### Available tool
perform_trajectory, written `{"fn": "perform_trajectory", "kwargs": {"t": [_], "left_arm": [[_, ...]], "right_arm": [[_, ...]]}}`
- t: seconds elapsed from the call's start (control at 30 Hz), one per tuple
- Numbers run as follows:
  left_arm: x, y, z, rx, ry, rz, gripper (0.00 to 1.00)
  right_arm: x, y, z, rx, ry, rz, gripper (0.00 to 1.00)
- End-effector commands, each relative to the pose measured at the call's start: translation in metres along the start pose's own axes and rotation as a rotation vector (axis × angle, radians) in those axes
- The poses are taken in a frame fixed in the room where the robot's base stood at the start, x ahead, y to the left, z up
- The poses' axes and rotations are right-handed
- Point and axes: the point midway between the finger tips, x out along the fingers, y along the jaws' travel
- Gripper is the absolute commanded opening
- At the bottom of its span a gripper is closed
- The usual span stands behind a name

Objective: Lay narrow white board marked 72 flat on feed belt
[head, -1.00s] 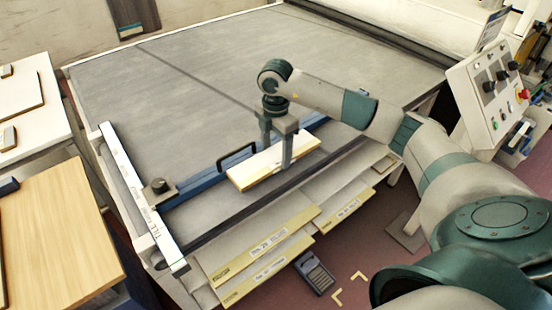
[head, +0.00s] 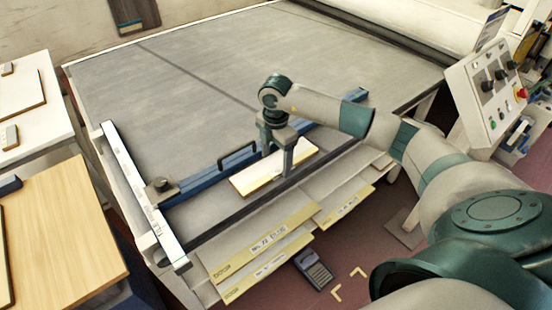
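The narrow white board (head: 252,180) has a pale yellow near edge and lies about level along the front edge of the grey feed belt (head: 190,95), in front of the blue bar. It looks to be on or just above the surface; I cannot tell whether it touches all along. No 72 is readable on it. My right gripper (head: 278,164) points down over its middle, one finger at its far edge and one at its near edge, shut across its width. My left gripper is not in view.
A blue bar (head: 210,172) with a black handle (head: 236,155) runs just behind the board. A white ruled rail (head: 140,195) bounds the left side. Labelled boards (head: 262,245) lie below the front edge. A control box (head: 488,95) stands at right. The belt behind is clear.

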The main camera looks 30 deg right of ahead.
Motion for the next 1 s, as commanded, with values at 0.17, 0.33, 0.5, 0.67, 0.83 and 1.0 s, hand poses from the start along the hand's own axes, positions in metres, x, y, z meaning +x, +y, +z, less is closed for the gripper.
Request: {"fn": "perform_trajectory", "kwargs": {"t": [0.17,0.33,0.5,0.67,0.83,1.0], "left_arm": [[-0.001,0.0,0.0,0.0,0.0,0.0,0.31],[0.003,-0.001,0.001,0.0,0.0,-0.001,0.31],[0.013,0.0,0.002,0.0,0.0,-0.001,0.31],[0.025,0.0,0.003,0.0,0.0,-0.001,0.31],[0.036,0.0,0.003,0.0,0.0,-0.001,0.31],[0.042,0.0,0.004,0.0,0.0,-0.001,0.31]], "right_arm": [[-0.002,0.0,0.0,0.0,0.0,0.0,0.7],[-0.009,0.001,0.0,0.0,-0.001,0.002,0.7],[-0.03,0.001,0.0,0.0,0.0,0.005,0.7],[-0.059,0.002,0.0,0.0,0.0,0.006,0.7],[-0.089,0.001,0.0,0.0,0.0,0.005,0.7],[-0.111,0.001,0.0,0.0,0.001,0.002,0.7]]}}
